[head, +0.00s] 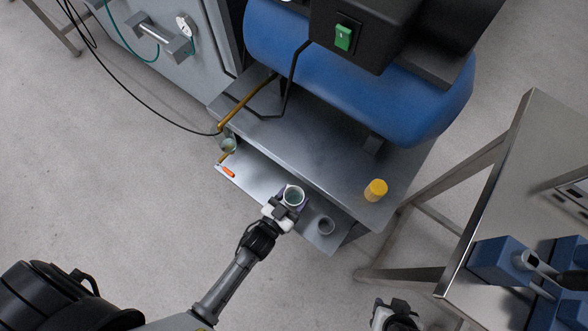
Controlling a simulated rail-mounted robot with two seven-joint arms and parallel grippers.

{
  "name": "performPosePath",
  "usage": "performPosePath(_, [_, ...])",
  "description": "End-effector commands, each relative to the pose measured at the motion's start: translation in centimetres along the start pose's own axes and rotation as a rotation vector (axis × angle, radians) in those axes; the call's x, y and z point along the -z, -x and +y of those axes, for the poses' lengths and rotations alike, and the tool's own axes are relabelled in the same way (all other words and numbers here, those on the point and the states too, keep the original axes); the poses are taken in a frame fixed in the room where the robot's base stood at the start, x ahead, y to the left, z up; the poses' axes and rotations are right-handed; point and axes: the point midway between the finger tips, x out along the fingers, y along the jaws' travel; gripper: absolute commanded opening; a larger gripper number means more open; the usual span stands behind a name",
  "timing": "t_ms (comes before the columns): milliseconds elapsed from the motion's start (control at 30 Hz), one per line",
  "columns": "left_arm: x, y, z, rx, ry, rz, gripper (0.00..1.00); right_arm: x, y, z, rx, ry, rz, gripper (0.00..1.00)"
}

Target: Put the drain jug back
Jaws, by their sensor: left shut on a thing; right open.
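The drain jug (293,194), a small round vessel seen from above with its mouth open, is in my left gripper (284,208). The gripper is shut on its near side. The jug is over the low grey shelf (258,183) under the blue tank; I cannot tell whether it touches the shelf. My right gripper (396,316) is open and empty at the bottom edge, over the floor and away from the jug.
The blue tank (370,75) stands on a grey plate (315,150) with a yellow cap (375,190). A greenish cup (228,146) and an orange item (226,171) are left. A steel table (500,200) stands right.

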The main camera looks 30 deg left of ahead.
Motion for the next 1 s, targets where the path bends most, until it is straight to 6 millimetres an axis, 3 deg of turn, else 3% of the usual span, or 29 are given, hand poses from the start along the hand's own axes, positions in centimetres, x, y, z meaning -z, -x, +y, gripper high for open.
performPosePath(200, [-3.2,0.0,0.0,0.000,0.000,-0.001,0.26,-0.6,-2.0,0.0,-0.001,0.002,0.000,0.43])
performPosePath(633, [-3.4,0.0,0.0,0.000,-0.001,0.001,0.26,-0.6,-2.0,-0.3,0.005,-0.006,0.001,0.43])
performPosePath(667, [-3.4,0.0,0.0,0.000,-0.001,0.000,0.60,-0.6,-2.0,-0.3,0.005,-0.007,0.001,0.43])
performPosePath(900, [-3.4,0.0,0.0,0.000,-0.001,0.000,0.83,-0.6,-2.0,-0.4,0.007,-0.009,0.002,0.43])
performPosePath(1000, [-3.4,0.0,0.0,0.000,-0.001,0.000,0.83,-0.6,-2.0,-0.4,0.007,-0.009,0.002,0.43])
